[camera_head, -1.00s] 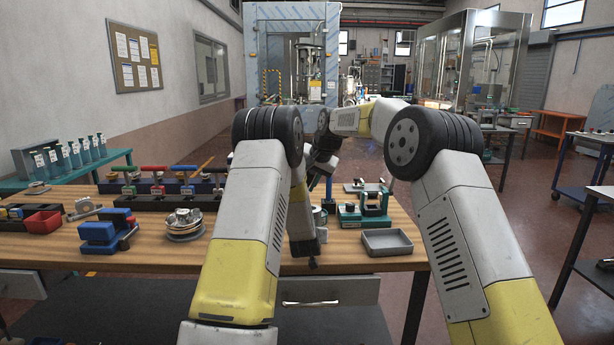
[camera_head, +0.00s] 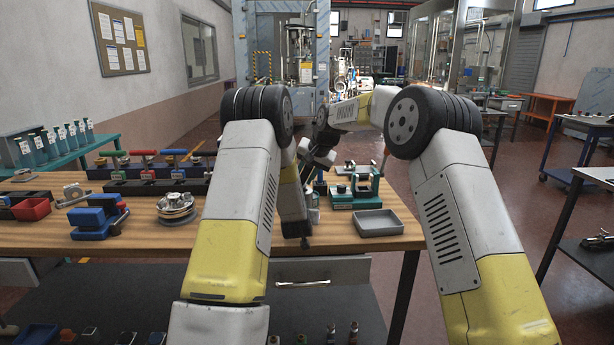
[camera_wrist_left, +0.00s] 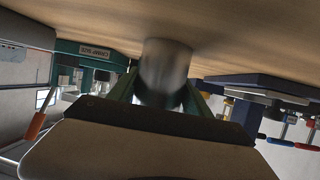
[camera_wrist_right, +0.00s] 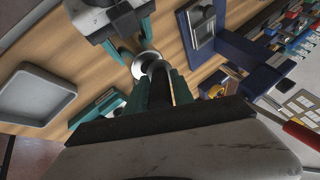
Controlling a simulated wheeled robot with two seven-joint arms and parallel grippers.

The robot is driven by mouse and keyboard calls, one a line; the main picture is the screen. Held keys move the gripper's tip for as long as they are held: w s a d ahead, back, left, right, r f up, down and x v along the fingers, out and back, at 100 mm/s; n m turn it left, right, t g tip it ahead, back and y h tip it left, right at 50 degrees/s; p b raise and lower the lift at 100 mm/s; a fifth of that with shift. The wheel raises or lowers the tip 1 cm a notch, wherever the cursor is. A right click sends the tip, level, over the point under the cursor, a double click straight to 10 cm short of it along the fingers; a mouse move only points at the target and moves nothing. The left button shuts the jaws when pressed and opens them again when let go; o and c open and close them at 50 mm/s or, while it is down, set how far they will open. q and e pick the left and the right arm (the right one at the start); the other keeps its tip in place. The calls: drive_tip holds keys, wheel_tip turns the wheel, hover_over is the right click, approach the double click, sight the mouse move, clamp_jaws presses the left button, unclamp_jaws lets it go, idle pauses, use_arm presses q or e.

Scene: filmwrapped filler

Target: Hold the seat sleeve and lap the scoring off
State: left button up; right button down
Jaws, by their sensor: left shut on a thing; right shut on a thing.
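My left gripper (camera_wrist_left: 165,95) is shut on the seat sleeve (camera_wrist_left: 166,66), a plain metal cylinder held between green fingers close to the wooden bench top in the left wrist view. My right gripper (camera_wrist_right: 158,92) is shut on a dark, rod-like lapping tool (camera_wrist_right: 157,78). A shiny round metal rim (camera_wrist_right: 146,60) shows at the tool's far end, close to the left gripper's teal fingers; I cannot tell if it belongs to the sleeve or the tool, or whether the tool is inside the sleeve. In the head view, my arms largely hide both grippers.
A grey tray (camera_head: 379,222) and a green fixture (camera_head: 354,190) stand at the bench's right end. A blue vise (camera_head: 98,217), stacked metal discs (camera_head: 176,207) and a red bin (camera_head: 31,209) are on the left. Racks with coloured handles (camera_head: 158,170) line the back.

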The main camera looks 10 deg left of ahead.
drive_tip(key=shift+s+a, duration=0.2)
drive_tip(key=shift+a, duration=0.35)
drive_tip(key=shift+s+a, duration=0.15)
drive_tip(key=shift+a, duration=0.4)
wheel_tip(320, 180, up, 2)
drive_tip(key=shift+d+r, duration=0.1)
drive_tip(key=shift+r, duration=2.95)
use_arm(q)
drive_tip(key=o, duration=1.7)
drive_tip(key=shift+c, duration=0.2)
drive_tip(key=shift+s, duration=0.1)
